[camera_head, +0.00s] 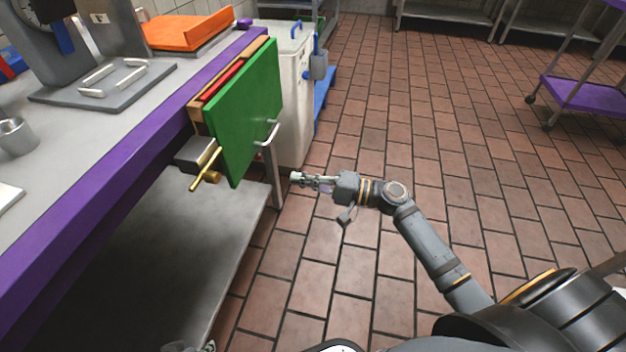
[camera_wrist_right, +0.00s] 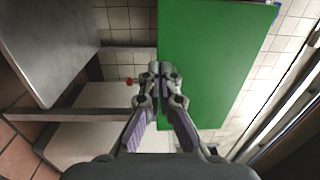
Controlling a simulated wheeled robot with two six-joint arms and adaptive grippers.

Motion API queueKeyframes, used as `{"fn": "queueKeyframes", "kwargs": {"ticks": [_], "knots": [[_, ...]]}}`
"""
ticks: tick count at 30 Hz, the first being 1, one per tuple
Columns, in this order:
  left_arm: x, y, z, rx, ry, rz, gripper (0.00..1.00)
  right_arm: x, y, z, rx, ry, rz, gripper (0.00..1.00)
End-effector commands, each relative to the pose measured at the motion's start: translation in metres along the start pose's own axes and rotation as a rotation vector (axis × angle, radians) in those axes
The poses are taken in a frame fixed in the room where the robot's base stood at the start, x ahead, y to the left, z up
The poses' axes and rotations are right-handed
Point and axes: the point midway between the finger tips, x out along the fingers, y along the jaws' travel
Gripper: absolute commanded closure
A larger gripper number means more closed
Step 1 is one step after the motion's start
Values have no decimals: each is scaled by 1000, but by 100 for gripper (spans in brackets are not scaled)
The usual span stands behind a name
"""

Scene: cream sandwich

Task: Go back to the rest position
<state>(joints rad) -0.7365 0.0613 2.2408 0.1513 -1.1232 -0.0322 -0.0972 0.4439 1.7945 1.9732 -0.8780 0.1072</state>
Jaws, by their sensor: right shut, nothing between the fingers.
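My right gripper (camera_head: 312,181) is held out over the tiled floor, to the right of the counter's end. It is shut and empty; in the right wrist view its fingertips (camera_wrist_right: 160,72) meet. A green board (camera_head: 243,112) stands upright in a rack at the counter's end, and it also shows in the right wrist view (camera_wrist_right: 215,60) beyond the fingers. In the head view the gripper is apart from the board, to its lower right.
The counter (camera_head: 95,190) has a purple edge and a metal lower shelf (camera_head: 150,265). A white bin (camera_head: 291,95) stands behind the board. A cart with purple shelves (camera_head: 590,95) is at the upper right. The tiled floor (camera_head: 440,130) between is clear.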

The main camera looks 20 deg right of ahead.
Motion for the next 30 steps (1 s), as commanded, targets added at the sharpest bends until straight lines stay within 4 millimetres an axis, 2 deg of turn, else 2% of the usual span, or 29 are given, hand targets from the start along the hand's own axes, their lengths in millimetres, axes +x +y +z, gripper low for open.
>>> {"fn": "queueKeyframes", "kwargs": {"ticks": [3, 6, 16, 18, 20, 23, 24, 27, 30], "knots": [[-4, -1, -2, 5, -8, -4, 60, -16, 0, 0, 0, 0, 4, 100], [-4, -2, -3, 7, -12, -6, 60, -22, -1, 0, 0, -1, 1, 100], [-4, -1, -4, 2, -11, -4, 60, -24, 0, 0, -1, 0, 0, 100], [-3, 0, -2, -1, -14, -3, 60, -23, 6, 6, -14, -7, 19, 100], [-3, 0, -2, -1, -14, -3, 60, -21, 22, 20, -47, -21, 66, 100], [-3, 0, -2, 0, -14, -3, 60, -22, 68, 58, -159, -67, 217, 100], [-3, 0, -2, 0, -14, -3, 60, -25, 90, 76, -216, -90, 297, 100], [-3, 0, -2, 1, -14, -4, 60, -42, 142, 112, -358, -141, 511, 100], [-3, 0, -2, 1, -14, -4, 60, -65, 177, 134, -473, -177, 703, 100]]}}
